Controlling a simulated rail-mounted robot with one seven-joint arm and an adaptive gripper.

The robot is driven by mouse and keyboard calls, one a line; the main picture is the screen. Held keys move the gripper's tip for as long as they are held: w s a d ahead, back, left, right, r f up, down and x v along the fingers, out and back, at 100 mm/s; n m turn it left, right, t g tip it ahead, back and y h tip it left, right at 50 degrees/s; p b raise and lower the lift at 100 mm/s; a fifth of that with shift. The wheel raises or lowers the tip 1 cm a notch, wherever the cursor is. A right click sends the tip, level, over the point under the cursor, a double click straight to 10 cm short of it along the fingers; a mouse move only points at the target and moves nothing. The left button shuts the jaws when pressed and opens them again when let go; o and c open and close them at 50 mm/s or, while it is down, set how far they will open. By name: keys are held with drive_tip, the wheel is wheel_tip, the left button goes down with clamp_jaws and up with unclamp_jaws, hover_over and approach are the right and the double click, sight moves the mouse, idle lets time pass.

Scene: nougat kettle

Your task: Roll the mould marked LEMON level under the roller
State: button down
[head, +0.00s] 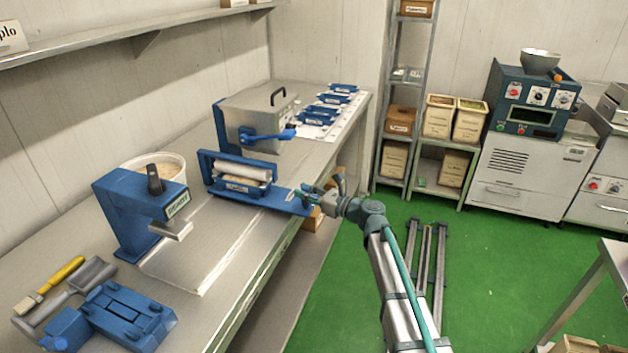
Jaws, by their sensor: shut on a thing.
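The roller station (206,172) stands on the steel bench, with a pale roller (240,167) across its blue frame. A blue mould (240,188) with a pale filling sits under or right beside the roller; its label is too small to read. A flat blue plate (285,202) runs from the station toward the bench's front edge. My gripper (307,195) is at the plate's outer end and is shut, seemingly on that end; the exact grip is too small to see. Several blue labelled moulds (325,112) lie on a white mat at the back, labels unreadable.
A steel box (255,115) with a blue lever stands behind the station. A blue press (120,208), a white tub (172,166), a scoop, a brush and a blue fixture (130,312) are to the left. Green floor (480,270) is mostly free at right.

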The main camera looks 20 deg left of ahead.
drive_tip(key=s, duration=1.2)
drive_tip(key=shift+s+d, duration=0.25)
drive_tip(key=shift+d, duration=0.1)
drive_tip(key=c, duration=0.9)
unclamp_jaws()
drive_tip(key=d, duration=0.4)
drive_tip(key=s+d, duration=0.1)
drive_tip(key=d, duration=0.7)
drive_tip(key=shift+s, duration=0.35)
